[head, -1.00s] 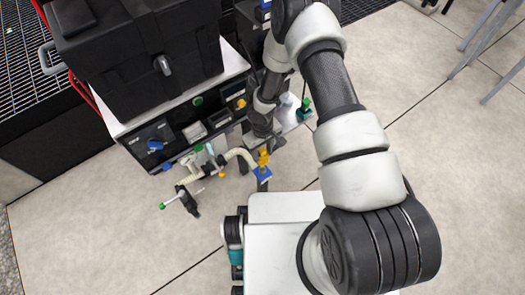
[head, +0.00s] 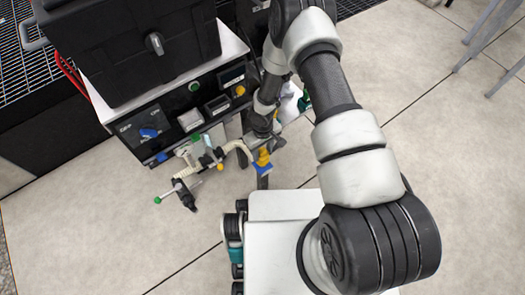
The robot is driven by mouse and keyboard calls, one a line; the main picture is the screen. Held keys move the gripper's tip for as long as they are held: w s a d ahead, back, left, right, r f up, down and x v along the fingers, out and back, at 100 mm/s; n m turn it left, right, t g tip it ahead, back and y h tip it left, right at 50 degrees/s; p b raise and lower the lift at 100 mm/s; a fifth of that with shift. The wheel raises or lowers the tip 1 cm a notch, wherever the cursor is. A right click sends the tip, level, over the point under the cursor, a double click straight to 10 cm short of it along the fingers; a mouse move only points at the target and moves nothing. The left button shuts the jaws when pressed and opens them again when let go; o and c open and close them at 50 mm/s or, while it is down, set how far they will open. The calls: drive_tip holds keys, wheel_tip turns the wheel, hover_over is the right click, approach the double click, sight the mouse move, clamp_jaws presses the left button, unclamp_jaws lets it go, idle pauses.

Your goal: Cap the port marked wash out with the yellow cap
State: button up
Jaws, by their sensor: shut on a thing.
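My gripper (head: 268,140) points down at the end of my arm, right of the pale pipework, and its fingers are dark and small. A yellow piece (head: 263,157), which looks like the yellow cap, shows right at its lower end, above a blue part (head: 262,168). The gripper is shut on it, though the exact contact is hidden. The pale pipe manifold (head: 235,147) stands out from the front of the cart, with a green-tipped branch (head: 157,200) and a small yellow spot (head: 220,167). No port label is readable, so I cannot tell which port is wash out.
The cart's black front panel (head: 165,125) has a blue knob (head: 148,133), a green button (head: 194,87) and a yellow knob (head: 240,90). A large black case (head: 120,50) sits on top. A green-and-white item (head: 303,100) is partly behind my arm. The tiled floor in front is clear.

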sight(263, 157)
drive_tip(key=shift+f+b, duration=0.9)
drive_tip(key=shift+f, duration=0.95)
drive_tip(key=o, duration=1.2)
drive_tip(key=shift+o, duration=0.2)
drive_tip(key=shift+r, duration=0.1)
